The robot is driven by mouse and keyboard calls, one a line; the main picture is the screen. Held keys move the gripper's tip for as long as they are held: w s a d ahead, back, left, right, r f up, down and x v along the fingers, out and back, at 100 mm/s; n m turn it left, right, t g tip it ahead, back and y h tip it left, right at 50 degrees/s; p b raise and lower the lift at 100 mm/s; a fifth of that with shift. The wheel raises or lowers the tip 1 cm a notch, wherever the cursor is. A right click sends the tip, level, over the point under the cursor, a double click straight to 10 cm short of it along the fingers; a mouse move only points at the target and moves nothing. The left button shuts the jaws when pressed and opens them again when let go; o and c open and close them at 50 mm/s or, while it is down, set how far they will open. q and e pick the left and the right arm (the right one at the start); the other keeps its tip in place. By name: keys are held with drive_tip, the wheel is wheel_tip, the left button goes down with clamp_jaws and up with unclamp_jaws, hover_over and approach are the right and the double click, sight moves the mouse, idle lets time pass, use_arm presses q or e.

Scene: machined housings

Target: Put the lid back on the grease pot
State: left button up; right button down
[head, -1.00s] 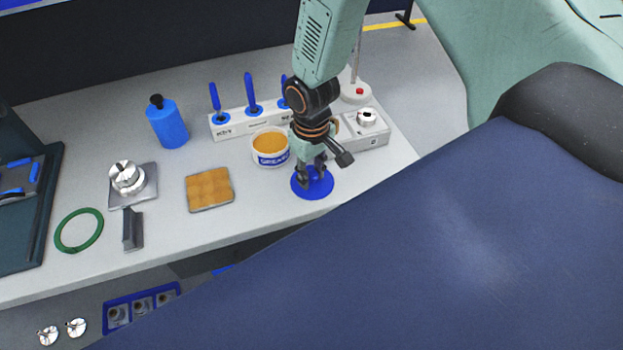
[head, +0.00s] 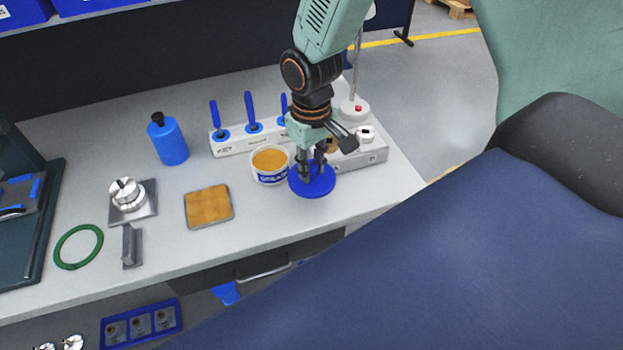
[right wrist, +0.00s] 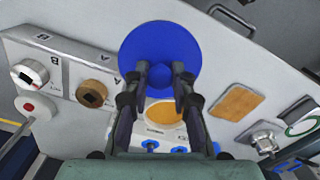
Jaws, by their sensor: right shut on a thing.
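The grease pot (head: 270,165) is a white tub with a blue label, open at the top and full of tan grease. It stands on the bench, and in the right wrist view the grease (right wrist: 166,112) shows partly behind the fingers. The lid (head: 312,181) is a round blue disc with a central knob. My right gripper (head: 312,168) is shut on the lid's knob, which also shows in the right wrist view (right wrist: 160,75). The lid is just right of and in front of the pot in the head view. Whether it touches the bench is unclear. My left gripper is out of view.
Behind the pot is a white rack (head: 236,142) with blue-handled tools. A grey box with knobs (head: 365,155) stands right of it. A blue bottle (head: 168,140), tan pad (head: 208,206), machined part (head: 128,196) and green ring (head: 78,246) lie left. Bare bench lies in front.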

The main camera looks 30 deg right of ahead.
drive_tip(key=shift+r, duration=0.6)
drive_tip(key=shift+s+r, duration=0.1)
drive_tip(key=shift+s, duration=0.1)
drive_tip(key=shift+s+p, duration=0.25)
drive_tip(key=shift+p, duration=0.1)
drive_tip(key=w+a+r+n+p, duration=0.1)
drive_tip(key=w+n, duration=0.2)
drive_tip(key=w, duration=0.3)
drive_tip(key=w+a+r+n+p, duration=0.1)
drive_tip(key=w+a+n, duration=0.1)
drive_tip(key=w, duration=0.5)
drive_tip(key=shift+w+a+r+n+p, duration=0.15)
drive_tip(key=shift+a+n+p, duration=0.15)
drive_tip(key=shift+n, duration=0.2)
wheel_tip(320, 180, down, 4)
drive_tip(key=b, duration=0.3)
drive_tip(key=shift+f+b, duration=0.55)
drive_tip(key=shift+w+f, duration=0.1)
drive_tip(key=shift+f, duration=0.5)
